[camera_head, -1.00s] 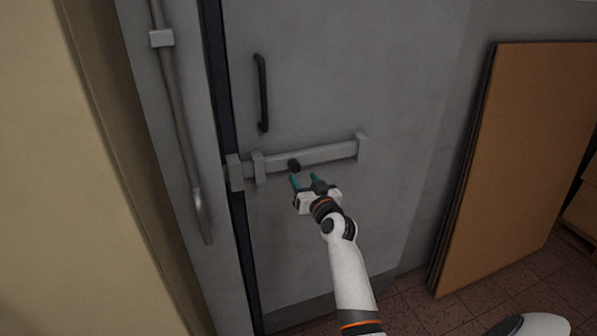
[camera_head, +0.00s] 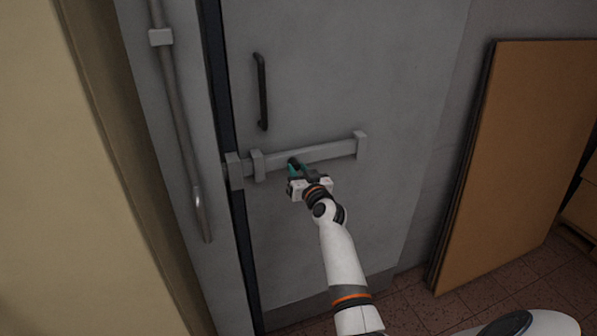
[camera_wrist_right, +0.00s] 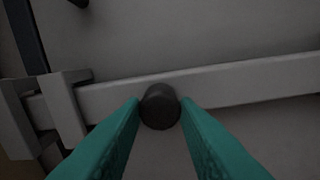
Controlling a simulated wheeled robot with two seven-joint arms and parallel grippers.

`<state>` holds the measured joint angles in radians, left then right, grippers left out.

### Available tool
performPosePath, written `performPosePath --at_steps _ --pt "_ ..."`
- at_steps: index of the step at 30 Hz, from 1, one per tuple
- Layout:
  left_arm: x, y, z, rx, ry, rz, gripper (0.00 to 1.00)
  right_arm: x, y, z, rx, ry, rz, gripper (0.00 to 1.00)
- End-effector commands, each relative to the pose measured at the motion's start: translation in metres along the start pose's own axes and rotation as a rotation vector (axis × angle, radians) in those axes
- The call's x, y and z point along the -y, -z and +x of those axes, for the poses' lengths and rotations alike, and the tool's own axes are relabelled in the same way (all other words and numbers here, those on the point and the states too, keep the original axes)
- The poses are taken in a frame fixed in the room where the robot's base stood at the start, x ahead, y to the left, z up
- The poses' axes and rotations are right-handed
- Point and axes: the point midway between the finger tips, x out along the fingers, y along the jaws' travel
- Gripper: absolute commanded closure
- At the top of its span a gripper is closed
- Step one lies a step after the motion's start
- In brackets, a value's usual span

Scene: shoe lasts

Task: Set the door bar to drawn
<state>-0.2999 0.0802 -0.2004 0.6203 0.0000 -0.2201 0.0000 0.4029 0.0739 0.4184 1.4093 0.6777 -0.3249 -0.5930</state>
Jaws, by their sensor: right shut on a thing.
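The door bar (camera_head: 332,152) is a light grey flat bar lying across the grey door in the head view, running through brackets. Its left end reaches the bracket (camera_head: 235,171) at the dark door edge. It also shows in the right wrist view (camera_wrist_right: 250,82). A dark round knob (camera_wrist_right: 160,107) sticks out from the bar. My right gripper (camera_head: 300,171) is at the knob, with its teal fingers on either side of it and shut on it. In the head view the gripper mostly hides the knob. My left gripper is not in view.
A dark vertical handle (camera_head: 262,92) is on the door above the bar. A grey pipe (camera_head: 180,110) runs down the left of the door edge. Brown boards (camera_head: 520,150) lean at the right. The door face around the bar is clear.

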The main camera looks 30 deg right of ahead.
Motion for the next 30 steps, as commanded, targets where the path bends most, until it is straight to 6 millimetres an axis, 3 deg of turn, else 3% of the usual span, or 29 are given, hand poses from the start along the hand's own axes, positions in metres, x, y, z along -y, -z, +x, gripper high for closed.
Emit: performPosePath --at_steps 5,15,18,29,30 --pt "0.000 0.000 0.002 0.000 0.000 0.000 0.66 0.003 0.001 0.000 0.000 0.001 -0.002 1.00" --pt "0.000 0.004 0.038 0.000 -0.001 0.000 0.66 0.065 -0.006 -0.001 0.003 0.003 -0.009 1.00" --pt "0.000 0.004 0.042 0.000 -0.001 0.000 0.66 0.075 -0.009 -0.002 0.002 0.002 -0.005 1.00" --pt "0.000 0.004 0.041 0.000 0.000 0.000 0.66 0.080 -0.014 -0.002 0.002 0.003 -0.001 1.00" --pt "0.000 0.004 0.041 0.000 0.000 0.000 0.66 0.080 -0.014 -0.002 0.002 0.003 -0.001 0.66"
